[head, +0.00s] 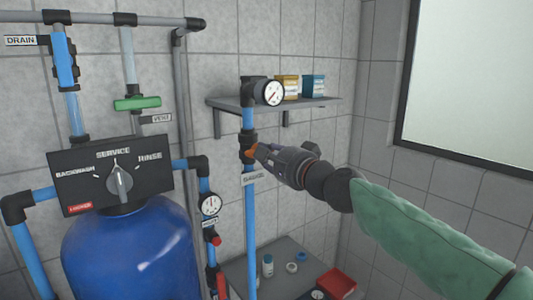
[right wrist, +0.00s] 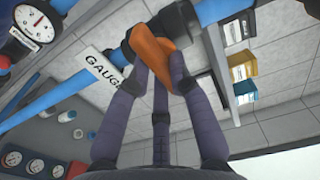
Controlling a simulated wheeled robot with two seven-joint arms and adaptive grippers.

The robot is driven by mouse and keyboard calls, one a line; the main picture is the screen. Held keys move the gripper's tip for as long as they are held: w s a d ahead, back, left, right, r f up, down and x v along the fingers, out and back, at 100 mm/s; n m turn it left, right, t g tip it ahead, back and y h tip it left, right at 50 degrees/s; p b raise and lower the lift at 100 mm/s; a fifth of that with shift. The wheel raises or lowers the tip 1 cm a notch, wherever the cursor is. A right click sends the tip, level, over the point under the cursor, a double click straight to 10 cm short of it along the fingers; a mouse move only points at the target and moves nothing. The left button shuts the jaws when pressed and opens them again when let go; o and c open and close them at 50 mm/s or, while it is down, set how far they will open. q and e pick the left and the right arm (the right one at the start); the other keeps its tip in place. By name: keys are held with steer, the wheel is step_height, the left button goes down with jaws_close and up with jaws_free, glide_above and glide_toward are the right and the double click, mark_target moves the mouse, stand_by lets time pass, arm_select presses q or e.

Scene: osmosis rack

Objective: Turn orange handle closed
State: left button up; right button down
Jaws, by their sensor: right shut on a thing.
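The orange handle (right wrist: 158,55) sits on a dark valve body on the blue pipe, close to the "GAUGE" label, in the right wrist view. In the head view only a small orange part (head: 250,153) shows beside the valve (head: 247,141); my gripper hides the rest. My right gripper (right wrist: 160,66) is shut on the orange handle, with its fingers around the handle's lower part. In the head view the right gripper (head: 259,152) reaches in from the right against the vertical pipe. My left gripper is not in view.
A shelf (head: 225,102) with a yellow box (head: 287,87) and a blue box (head: 313,87) is behind the pipe. A round gauge (head: 272,93) sits above the valve. A blue tank (head: 135,250) stands at left. A low table (head: 285,252) holds small containers and a red box (head: 337,281).

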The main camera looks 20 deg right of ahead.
steer(key=shift+f+m, duration=0.1)
steer(key=shift+m, duration=0.3)
steer(key=c, duration=1.1)
jaws_free()
steer(key=v, duration=1.2)
